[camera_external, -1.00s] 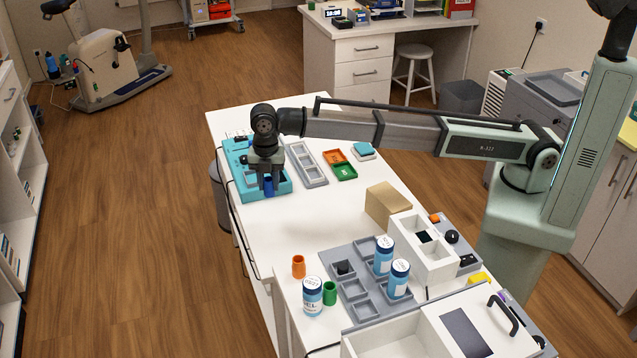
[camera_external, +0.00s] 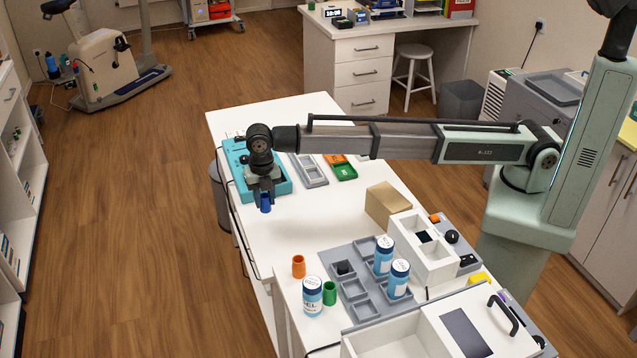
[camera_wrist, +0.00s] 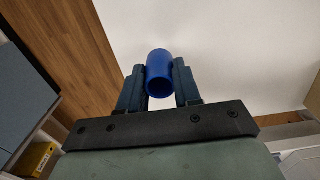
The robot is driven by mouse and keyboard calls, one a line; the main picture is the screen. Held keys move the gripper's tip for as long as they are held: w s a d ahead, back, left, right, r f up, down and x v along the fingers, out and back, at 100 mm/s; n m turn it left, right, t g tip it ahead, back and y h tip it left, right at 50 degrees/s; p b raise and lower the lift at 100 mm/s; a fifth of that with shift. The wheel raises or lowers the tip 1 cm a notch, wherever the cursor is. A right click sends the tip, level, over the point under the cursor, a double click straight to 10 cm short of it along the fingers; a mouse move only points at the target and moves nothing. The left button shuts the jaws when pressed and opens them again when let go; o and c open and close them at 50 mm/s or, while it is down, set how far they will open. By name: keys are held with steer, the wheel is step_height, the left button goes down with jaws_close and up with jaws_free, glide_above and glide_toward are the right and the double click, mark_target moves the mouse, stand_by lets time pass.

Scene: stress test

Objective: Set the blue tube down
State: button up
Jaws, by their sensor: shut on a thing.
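The blue tube (camera_external: 266,203) is held between the fingers of my gripper (camera_external: 264,196) at the near edge of the teal tray (camera_external: 238,168) on the far end of the white table. In the wrist view the blue tube (camera_wrist: 159,72) sits between both dark fingers, its open end facing the camera. My gripper (camera_wrist: 159,85) is shut on it. White surface shows beyond the tube. I cannot tell exactly how high the tube is above the table.
An orange cup (camera_external: 298,266) and a green cup (camera_external: 330,293) stand near the front, beside a labelled bottle (camera_external: 312,296). A grey tray (camera_external: 364,299) holds two more bottles. A cardboard box (camera_external: 388,203) stands mid-table. White tabletop (camera_external: 310,225) between the teal tray and the orange cup is clear.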

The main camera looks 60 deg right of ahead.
mark_target(266, 209)
steer(key=shift+f, duration=2.05)
steer(key=o, duration=1)
steer(key=shift+f, duration=0.1)
step_height(266, 209, up, 12)
steer(key=shift+r, duration=0.15)
